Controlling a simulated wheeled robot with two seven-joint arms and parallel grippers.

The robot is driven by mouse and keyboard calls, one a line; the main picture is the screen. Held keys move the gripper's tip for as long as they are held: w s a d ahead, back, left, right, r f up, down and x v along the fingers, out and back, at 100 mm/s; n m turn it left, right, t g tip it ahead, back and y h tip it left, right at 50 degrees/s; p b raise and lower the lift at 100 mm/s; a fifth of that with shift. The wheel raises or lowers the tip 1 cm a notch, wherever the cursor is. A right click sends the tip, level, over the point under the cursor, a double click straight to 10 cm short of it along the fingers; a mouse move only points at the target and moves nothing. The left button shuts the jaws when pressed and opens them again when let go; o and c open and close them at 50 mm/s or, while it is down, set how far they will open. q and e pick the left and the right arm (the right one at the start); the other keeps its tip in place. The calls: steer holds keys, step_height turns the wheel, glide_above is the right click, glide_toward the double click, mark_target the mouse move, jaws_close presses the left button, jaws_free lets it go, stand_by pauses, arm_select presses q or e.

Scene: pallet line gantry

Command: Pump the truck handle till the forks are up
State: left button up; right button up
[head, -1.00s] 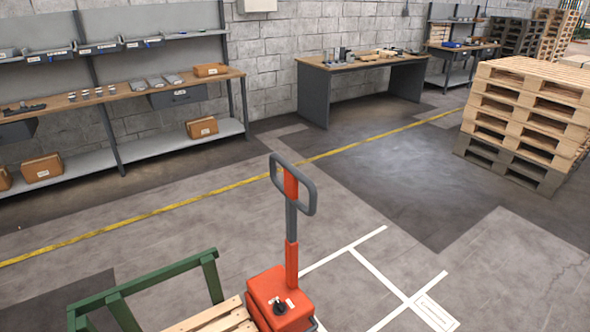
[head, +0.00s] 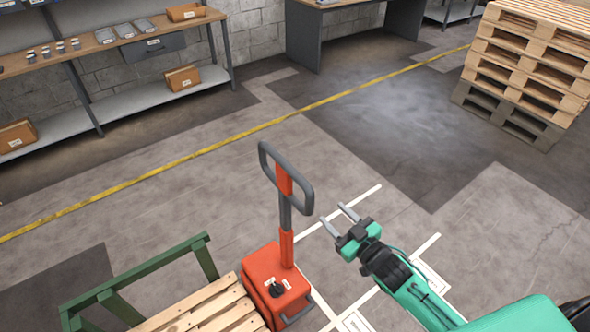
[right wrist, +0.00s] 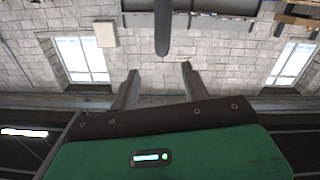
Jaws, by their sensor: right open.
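The pallet truck's handle (head: 284,190) stands upright, a grey loop on a red and grey shaft, above the red pump body (head: 276,283). My right gripper (head: 339,220) is open and empty, a short way to the right of the handle in the head view, its fingers pointing up and left. In the right wrist view the fingers (right wrist: 158,84) are apart with nothing between them. A dark bar, which may be part of the handle, hangs beyond them. The forks are hidden. My left gripper is not in view.
A wooden pallet (head: 205,311) with a green frame (head: 150,270) is beside the truck. A pallet stack (head: 525,70) stands at the right back. A shelf bench (head: 120,55) lines the wall. The floor between is clear.

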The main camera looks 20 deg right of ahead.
mark_target(305, 184)
steer(key=p+x, duration=0.1)
steer(key=x, duration=0.3)
steer(key=p+x, duration=0.2)
steer(key=x, duration=0.3)
steer(key=r+p+x, duration=0.1)
steer(key=x, duration=0.3)
steer(key=shift+w+a, duration=0.3)
steer(key=shift+w, duration=0.05)
steer(key=c, duration=0.9)
steer(key=shift+o, duration=0.2)
steer(key=shift+d, duration=0.1)
